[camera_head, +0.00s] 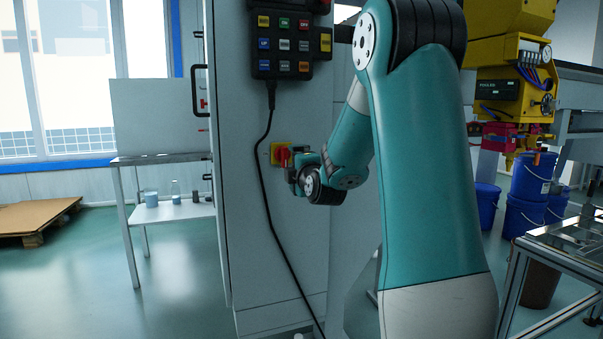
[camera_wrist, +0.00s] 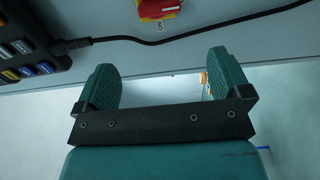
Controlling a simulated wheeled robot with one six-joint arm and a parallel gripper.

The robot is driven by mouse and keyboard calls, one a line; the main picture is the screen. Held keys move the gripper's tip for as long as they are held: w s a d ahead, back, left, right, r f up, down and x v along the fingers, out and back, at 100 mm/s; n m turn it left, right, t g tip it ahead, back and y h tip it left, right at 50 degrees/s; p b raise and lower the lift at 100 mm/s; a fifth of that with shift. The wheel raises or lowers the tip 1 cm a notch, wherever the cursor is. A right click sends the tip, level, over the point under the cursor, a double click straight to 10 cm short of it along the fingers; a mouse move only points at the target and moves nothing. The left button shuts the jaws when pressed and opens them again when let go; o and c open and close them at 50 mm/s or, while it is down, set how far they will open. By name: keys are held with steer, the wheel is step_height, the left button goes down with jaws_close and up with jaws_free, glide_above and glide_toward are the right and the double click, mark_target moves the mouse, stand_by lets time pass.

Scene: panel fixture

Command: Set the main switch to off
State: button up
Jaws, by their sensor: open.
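The main switch is a red rotary knob (camera_head: 283,156) on a yellow plate, on the front of the grey cabinet. It also shows cut off at the top edge of the wrist view (camera_wrist: 158,8), with a small "ON" label beside it. My gripper (camera_head: 292,172) is close to the switch in the head view and partly covers its lower right side. In the wrist view my gripper (camera_wrist: 163,75) has its two green fingers wide apart with nothing between them. The switch lies beyond the fingertips, not between them. The knob's exact angle is hard to read.
A black button pendant (camera_head: 288,40) hangs on the cabinet (camera_head: 300,235) above the switch. Its black cable (camera_head: 262,180) runs down left of the switch and crosses the wrist view (camera_wrist: 200,38) between fingertips and switch. A cabinet handle (camera_head: 195,90) is at the left edge.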

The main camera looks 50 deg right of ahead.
steer(key=shift+v, duration=1.7)
